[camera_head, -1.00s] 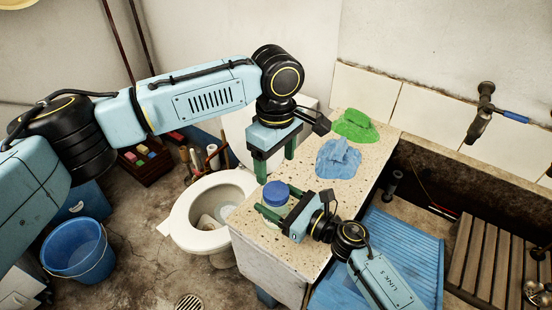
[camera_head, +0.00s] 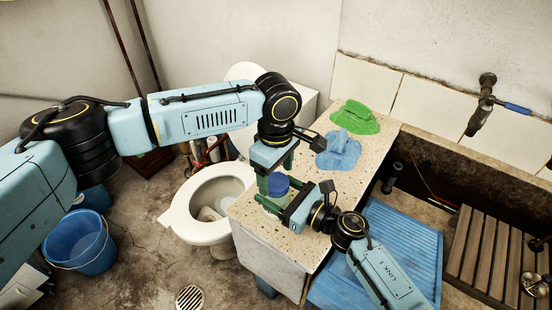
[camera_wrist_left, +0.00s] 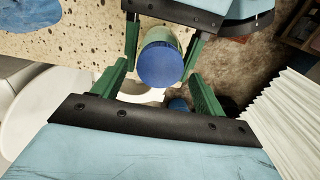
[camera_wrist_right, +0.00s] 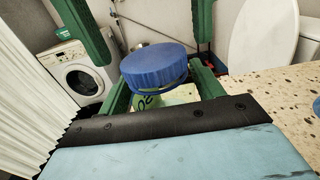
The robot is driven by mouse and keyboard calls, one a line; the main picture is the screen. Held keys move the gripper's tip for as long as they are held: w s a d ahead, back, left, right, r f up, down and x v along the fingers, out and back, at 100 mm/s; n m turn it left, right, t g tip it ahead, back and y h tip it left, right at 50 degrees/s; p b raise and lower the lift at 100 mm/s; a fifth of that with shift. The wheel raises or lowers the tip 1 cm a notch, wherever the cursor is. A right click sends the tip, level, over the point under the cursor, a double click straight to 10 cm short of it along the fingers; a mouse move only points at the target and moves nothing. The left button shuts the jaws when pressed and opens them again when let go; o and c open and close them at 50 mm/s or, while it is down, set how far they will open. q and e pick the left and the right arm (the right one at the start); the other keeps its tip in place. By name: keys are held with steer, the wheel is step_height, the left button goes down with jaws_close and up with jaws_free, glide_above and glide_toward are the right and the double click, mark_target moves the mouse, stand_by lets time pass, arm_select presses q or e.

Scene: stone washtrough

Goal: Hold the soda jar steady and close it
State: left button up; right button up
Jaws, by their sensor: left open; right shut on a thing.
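The soda jar has a round blue lid (camera_head: 278,184) and stands near the left edge of the speckled counter (camera_head: 300,240). The lid (camera_wrist_right: 158,66) sits on the pale jar body (camera_wrist_right: 165,97) in the right wrist view; I cannot tell how tightly. My right gripper (camera_wrist_right: 162,88) is shut on the jar body, one finger on each side, below the lid. My left gripper (camera_head: 275,176) is open above the jar, pointing down. In the left wrist view its fingers lie apart on both sides of the lid (camera_wrist_left: 160,65).
A blue cloth (camera_head: 338,152) and a green cloth (camera_head: 355,118) lie further back on the counter. A toilet (camera_head: 183,222) stands left of it, and a blue ribbed board (camera_head: 410,240) lies in the trough at right. A bucket (camera_head: 78,243) is on the floor.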

arm_select(q)
steer(key=shift+f, duration=0.8)
steer(key=shift+c, duration=0.4)
